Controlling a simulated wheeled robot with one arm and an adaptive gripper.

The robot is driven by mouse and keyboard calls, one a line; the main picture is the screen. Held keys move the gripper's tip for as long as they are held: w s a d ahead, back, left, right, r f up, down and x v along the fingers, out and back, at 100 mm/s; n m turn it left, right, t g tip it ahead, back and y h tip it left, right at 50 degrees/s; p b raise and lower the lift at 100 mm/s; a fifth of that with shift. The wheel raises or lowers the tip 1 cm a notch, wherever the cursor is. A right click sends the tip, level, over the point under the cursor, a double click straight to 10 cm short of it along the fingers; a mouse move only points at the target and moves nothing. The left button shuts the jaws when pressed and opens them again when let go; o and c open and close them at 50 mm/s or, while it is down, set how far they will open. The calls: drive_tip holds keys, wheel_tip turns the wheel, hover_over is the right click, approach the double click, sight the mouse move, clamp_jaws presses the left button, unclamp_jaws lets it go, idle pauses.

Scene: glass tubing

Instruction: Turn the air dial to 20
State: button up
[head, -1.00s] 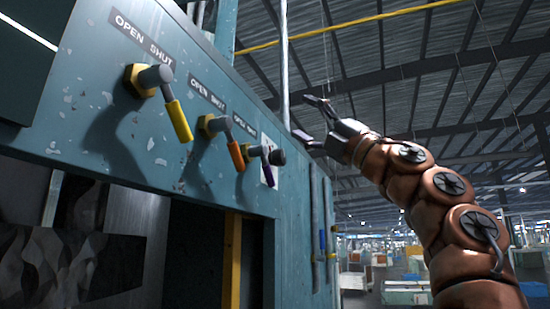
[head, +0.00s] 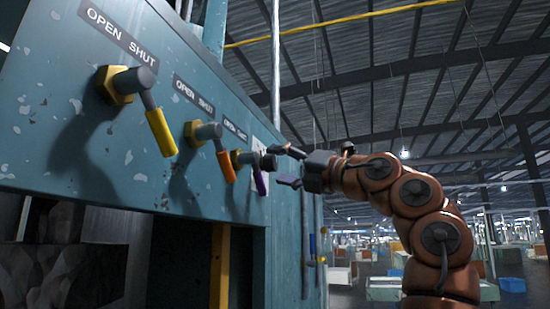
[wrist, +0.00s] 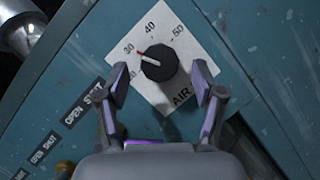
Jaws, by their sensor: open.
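The air dial is a round black knob (wrist: 158,63) on a white plate (wrist: 182,52) marked AIR, with 30, 40 and 50 readable. The number below 30 is partly covered by my left finger. The knob's white pointer line aims up-left, near the 30, with a small red mark close by. In the head view the dark knob (head: 268,163) sticks out from the panel past the third lever. My gripper (wrist: 161,82) is open, its fingers on either side of the knob, apart from it. In the head view my gripper (head: 287,166) is just right of the knob.
Valve levers with yellow (head: 161,133), orange (head: 226,167) and purple (head: 260,183) handles stick out left of the dial, under OPEN/SHUT labels. The purple one is close to the dial.

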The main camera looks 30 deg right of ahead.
drive_tip(key=shift+p+x, duration=0.35)
drive_tip(key=shift+x, duration=0.7)
drive_tip(key=c, duration=1.1)
drive_tip(key=shift+c, duration=0.2)
